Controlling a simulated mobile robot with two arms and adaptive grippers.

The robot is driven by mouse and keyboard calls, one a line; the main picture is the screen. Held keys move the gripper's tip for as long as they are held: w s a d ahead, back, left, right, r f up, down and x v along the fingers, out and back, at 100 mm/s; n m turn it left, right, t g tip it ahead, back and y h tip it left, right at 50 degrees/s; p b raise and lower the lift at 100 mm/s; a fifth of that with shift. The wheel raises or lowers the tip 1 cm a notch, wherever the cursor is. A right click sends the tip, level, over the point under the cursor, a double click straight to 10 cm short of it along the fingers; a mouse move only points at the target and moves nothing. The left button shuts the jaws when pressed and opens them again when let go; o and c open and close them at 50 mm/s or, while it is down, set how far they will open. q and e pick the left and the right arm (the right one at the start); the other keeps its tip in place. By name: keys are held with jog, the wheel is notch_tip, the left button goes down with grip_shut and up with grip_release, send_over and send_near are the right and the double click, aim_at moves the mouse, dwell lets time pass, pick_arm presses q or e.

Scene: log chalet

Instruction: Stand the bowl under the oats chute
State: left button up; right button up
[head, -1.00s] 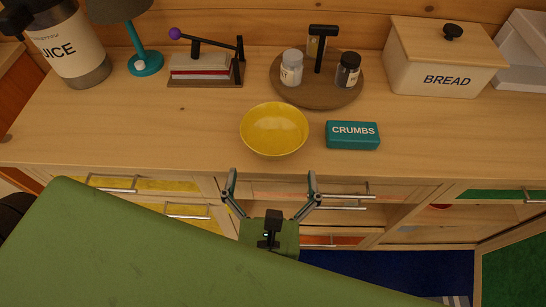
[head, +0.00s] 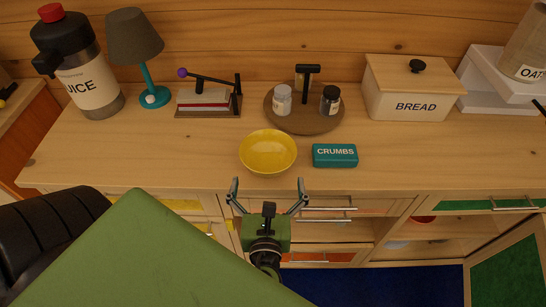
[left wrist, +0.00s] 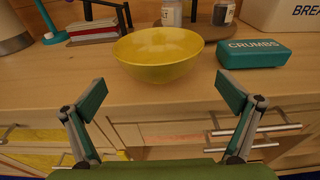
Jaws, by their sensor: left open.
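The yellow bowl (head: 268,152) stands upright and looks empty on the wooden counter, near its front edge. My left gripper (head: 268,190) is open and empty, just in front of the counter edge with its fingers toward the bowl. In the left wrist view the bowl (left wrist: 159,55) sits ahead, beyond and between the open fingertips (left wrist: 160,98), apart from them. The oats dispenser (head: 525,55) is at the far right on a white stand (head: 488,78); it is cut off by the frame, and its chute cannot be made out. My right gripper is not in view.
A teal CRUMBS box (head: 335,155) lies close right of the bowl. Behind are a round tray with jars (head: 298,127), a BREAD bin (head: 408,92) and a lever press (head: 208,101). A lamp (head: 136,38) and JUICE jug (head: 78,70) stand left. Counter right of the crumbs is clear.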

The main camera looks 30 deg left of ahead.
aim_at(268, 177)
pick_arm(q)
jog(key=x, duration=0.3)
jog(key=shift+w, duration=0.1)
jog(key=shift+w+a, duration=0.15)
jog(key=shift+w, duration=0.05)
jog(key=shift+w+a+f, duration=0.2)
jog(key=shift+w+a, duration=0.1)
jog(key=shift+w, duration=0.15)
jog(key=x, duration=0.3)
jog(key=shift+w+a+f+b, duration=0.15)
jog(key=shift+w+a+b, duration=0.1)
jog(key=shift+b, duration=0.15)
jog(key=shift+w+a+f, duration=0.1)
jog(key=shift+w, duration=0.15)
jog(key=c, duration=1.1)
jog(key=shift+c, duration=0.7)
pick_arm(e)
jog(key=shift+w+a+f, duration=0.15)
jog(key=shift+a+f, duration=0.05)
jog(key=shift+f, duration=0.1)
